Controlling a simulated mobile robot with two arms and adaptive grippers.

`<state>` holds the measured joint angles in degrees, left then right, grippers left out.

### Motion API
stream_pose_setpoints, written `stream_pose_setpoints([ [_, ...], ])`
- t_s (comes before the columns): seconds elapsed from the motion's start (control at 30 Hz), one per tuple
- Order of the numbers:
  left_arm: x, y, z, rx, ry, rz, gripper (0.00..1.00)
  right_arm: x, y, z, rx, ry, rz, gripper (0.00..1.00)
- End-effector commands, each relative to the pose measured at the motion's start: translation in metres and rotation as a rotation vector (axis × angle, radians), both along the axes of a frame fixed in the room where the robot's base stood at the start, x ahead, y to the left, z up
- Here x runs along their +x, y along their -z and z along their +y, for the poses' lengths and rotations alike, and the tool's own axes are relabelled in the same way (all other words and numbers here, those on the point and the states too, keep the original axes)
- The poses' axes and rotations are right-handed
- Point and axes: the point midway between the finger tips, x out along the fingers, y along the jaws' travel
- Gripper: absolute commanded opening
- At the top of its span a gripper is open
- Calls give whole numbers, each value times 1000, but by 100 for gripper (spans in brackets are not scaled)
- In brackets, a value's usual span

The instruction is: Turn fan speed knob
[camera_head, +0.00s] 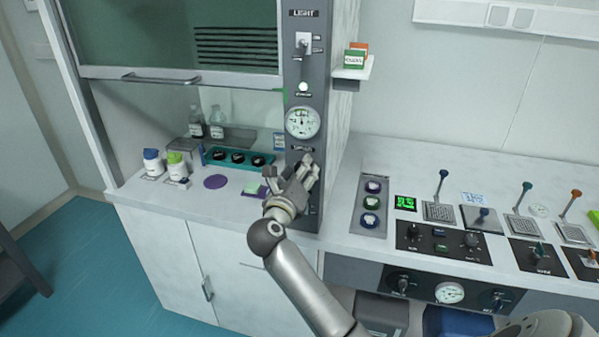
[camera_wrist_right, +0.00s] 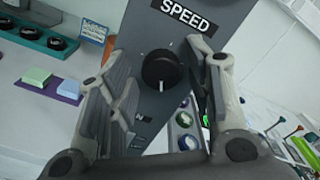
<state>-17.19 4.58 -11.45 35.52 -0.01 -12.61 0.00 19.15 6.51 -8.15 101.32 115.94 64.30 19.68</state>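The fan speed knob (camera_wrist_right: 161,70) is a round black knob with a white pointer mark facing down in the right wrist view. It sits on a dark grey panel below the "SPEED" label (camera_wrist_right: 187,14). My right gripper (camera_wrist_right: 160,58) is open, with one finger on each side of the knob; gaps show between the fingers and the knob. In the head view my right gripper (camera_head: 293,178) is at the lower part of the fume hood's control column (camera_head: 303,88) and hides the knob. My left gripper is in neither view.
A round gauge (camera_head: 302,122) and a light switch (camera_head: 303,44) are higher on the column. A teal tray (camera_head: 212,152) with black round items and several bottles stand in the hood at left. A bench with levers and a black control box (camera_head: 440,242) is at right.

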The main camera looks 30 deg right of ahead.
Motion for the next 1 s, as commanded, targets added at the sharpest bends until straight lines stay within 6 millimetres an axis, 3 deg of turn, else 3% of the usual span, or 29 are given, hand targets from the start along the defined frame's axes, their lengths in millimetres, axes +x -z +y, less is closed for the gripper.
stream_pose_setpoints([
  [0.37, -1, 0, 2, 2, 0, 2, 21, -3, -1, 3, 0, 0, -3, 51],
  [0.8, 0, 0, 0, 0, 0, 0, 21, -56, 0, 67, 4, -2, -2, 51],
  [1.0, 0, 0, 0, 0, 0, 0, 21, -73, 0, 86, 1, -1, 0, 51],
])
